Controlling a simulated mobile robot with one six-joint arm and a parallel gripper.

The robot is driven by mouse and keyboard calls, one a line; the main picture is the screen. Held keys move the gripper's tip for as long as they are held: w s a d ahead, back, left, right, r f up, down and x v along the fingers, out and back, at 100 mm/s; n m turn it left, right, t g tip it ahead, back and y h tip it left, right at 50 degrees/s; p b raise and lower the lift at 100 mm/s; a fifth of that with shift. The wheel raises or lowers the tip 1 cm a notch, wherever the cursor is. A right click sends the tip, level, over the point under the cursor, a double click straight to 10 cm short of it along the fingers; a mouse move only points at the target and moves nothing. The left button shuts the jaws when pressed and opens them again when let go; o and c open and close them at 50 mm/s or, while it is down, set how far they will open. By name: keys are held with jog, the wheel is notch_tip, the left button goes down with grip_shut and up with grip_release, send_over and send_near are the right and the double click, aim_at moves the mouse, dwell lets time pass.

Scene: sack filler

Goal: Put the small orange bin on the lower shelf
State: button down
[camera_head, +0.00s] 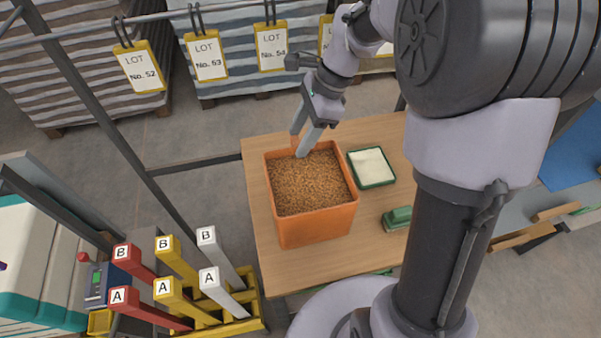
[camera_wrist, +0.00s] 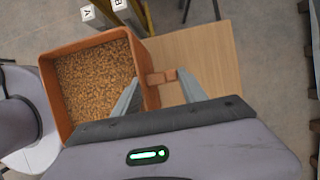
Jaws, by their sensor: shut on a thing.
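The orange bin (camera_head: 316,226) is open-topped and filled with brown grain. It is over the wooden table (camera_head: 263,262) and looks upright; whether its base touches the top is hidden. My gripper (camera_head: 303,144) reaches down to its back rim. In the wrist view, the bin (camera_wrist: 98,41) is at the left, and an orange tab on its side lies between the two fingers of my gripper (camera_wrist: 158,82), which is shut on it. I cannot make out which surface is the lower shelf.
A green tray of white material (camera_head: 371,167) and a green block (camera_head: 397,218) are right of the bin. Red, yellow and white lettered posts (camera_head: 180,266) stand at front left. Stacked sacks (camera_head: 225,70) and a rail with lot tags are behind.

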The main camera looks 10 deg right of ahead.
notch_tip(320, 180, down, 6)
jog(key=b, duration=0.2)
jog(key=shift+f, duration=0.25)
jog(key=c, duration=0.6)
grip_release()
jog(key=shift+c, duration=0.2)
jog(key=shift+w, duration=0.1)
